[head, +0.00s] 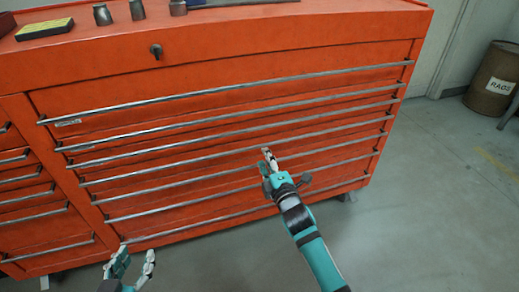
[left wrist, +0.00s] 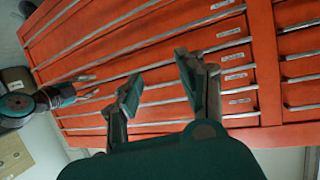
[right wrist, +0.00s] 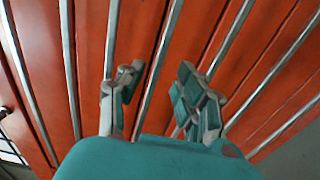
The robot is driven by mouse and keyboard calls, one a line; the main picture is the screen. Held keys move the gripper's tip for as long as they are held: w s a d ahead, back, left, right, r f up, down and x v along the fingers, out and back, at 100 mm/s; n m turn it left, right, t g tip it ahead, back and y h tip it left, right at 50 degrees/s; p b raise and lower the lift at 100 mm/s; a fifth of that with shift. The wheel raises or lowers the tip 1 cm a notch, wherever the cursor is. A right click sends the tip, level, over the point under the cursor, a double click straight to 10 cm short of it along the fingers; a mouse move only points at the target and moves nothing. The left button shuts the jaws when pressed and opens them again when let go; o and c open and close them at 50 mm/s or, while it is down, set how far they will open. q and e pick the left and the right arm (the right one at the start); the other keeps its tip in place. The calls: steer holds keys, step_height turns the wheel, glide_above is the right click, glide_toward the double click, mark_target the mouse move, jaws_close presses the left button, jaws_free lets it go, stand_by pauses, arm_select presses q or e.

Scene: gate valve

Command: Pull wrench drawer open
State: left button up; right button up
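The red tool chest (head: 220,50) has several wide drawers, each with a long metal rail handle. Small labels sit at the drawers' left ends, as the label (left wrist: 236,77) in the left wrist view; I cannot read which is the wrench drawer. My right gripper (head: 266,160) is at the middle of the drawer fronts, by the middle handles. In the right wrist view its fingers (right wrist: 160,90) are apart, with a rail handle (right wrist: 158,65) running between them; contact cannot be told. My left gripper (head: 134,268) is open and empty, low in front of the chest's left part.
A narrower column of drawers (head: 30,185) stands at the left. Metal sockets (head: 137,10) and a yellow-black box (head: 45,29) lie on top. A brown barrel marked RAGS (head: 493,82) stands at the back right. The grey floor (head: 430,200) at right is clear.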

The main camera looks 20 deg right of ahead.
mark_target(260, 147)
steer(key=w+b, duration=0.1)
steer(key=w, duration=0.5)
steer(key=shift+a, duration=0.1)
arm_select(q)
step_height(260, 147, up, 8)
steer(key=w+d+t+h, duration=0.1)
steer(key=t, duration=0.4)
steer(key=shift+w+d+h+b, duration=0.3)
steer(key=shift+w+d, duration=0.05)
steer(key=shift+w, duration=0.05)
arm_select(e)
steer(key=shift+w, duration=0.4)
jaws_close()
